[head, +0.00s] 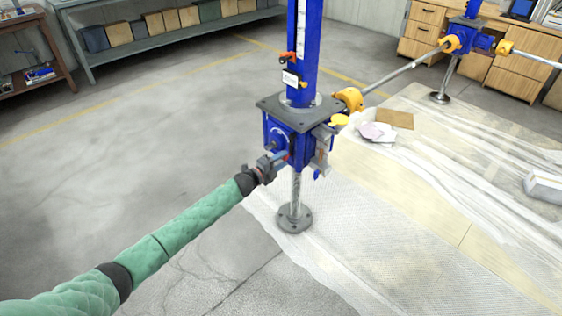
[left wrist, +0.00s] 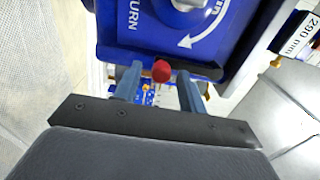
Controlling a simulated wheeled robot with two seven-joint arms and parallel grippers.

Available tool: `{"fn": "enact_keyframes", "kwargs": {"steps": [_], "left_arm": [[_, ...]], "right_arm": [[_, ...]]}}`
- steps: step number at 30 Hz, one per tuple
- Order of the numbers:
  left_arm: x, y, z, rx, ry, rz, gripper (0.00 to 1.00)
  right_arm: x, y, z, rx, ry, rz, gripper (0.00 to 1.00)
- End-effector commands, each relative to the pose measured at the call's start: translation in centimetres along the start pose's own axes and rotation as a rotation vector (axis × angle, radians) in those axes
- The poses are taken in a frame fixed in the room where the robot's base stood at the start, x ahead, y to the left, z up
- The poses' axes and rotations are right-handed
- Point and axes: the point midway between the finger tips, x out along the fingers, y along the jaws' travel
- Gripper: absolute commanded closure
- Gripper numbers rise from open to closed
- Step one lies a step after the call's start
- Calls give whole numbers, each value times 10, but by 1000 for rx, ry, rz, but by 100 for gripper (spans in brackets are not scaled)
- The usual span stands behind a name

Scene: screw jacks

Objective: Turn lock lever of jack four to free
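The near jack (head: 287,133) is a blue box under a grey plate, with a blue column above and a steel rod below. Its number is not readable here. My left gripper (head: 281,159) is at the box's lower front side. In the left wrist view the blue housing (left wrist: 150,30) carries a white curved arrow and the letters "URN". A dark lever with a red knob (left wrist: 161,71) lies along its lower edge. My left gripper (left wrist: 160,88) is open, its two fingers on either side of the knob, with visible gaps. My right gripper is not in view.
A second blue jack (head: 470,38) stands at the back right, with a steel shaft (head: 405,70) running to the near one. Translucent sheeting (head: 420,200) covers the floor at right. A shelf with boxes (head: 150,50) stands at the back left. The left floor is clear.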

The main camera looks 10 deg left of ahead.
Motion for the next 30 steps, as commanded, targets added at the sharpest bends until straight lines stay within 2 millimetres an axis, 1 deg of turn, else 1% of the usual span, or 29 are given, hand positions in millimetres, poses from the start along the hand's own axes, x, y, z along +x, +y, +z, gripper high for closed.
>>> {"fn": "enact_keyframes", "kwargs": {"steps": [4,7,12,15,18,21,25,30], "left_arm": [[-1,0,0,0,0,0,59],[-8,1,0,0,0,1,59],[-33,2,0,0,0,1,59],[-49,2,0,-1,0,1,59],[-62,1,0,0,0,1,59],[-71,1,0,-1,0,1,59],[-78,0,0,0,0,0,59],[-78,0,0,0,0,0,59]], "right_arm": [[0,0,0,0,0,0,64],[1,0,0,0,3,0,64],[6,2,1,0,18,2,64],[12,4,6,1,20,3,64],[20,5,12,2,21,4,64],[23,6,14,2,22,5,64],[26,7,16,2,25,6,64],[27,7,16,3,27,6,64]]}}
